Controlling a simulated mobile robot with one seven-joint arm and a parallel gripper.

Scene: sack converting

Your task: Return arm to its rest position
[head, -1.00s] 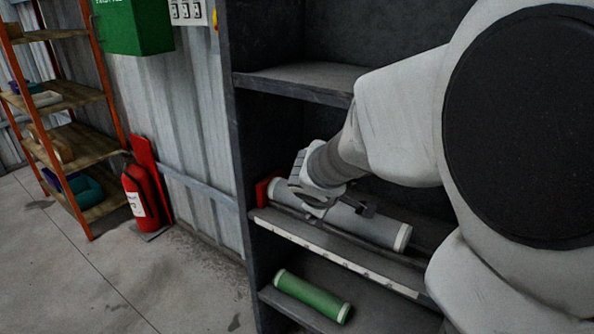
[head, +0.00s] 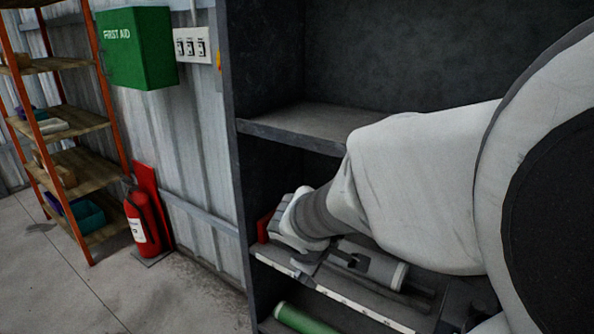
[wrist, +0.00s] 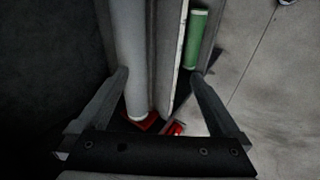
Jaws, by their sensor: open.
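My gripper (head: 325,263) is open, inside the dark shelf unit at its middle shelf, just above a long grey roll (head: 385,268) with pale ends. My arm and gripper hide part of this roll. In the wrist view my open fingers (wrist: 160,78) point along the shelf, and the grey roll (wrist: 128,60) shows between them, nearer the left finger. I see nothing gripped; whether a finger touches the roll I cannot tell.
A green roll (head: 303,319) lies on the shelf below. A red block (head: 264,228) sits at the left of the middle shelf. A shelf board (head: 300,124) is above my gripper. A fire extinguisher (head: 141,222) and orange rack (head: 108,90) stand left.

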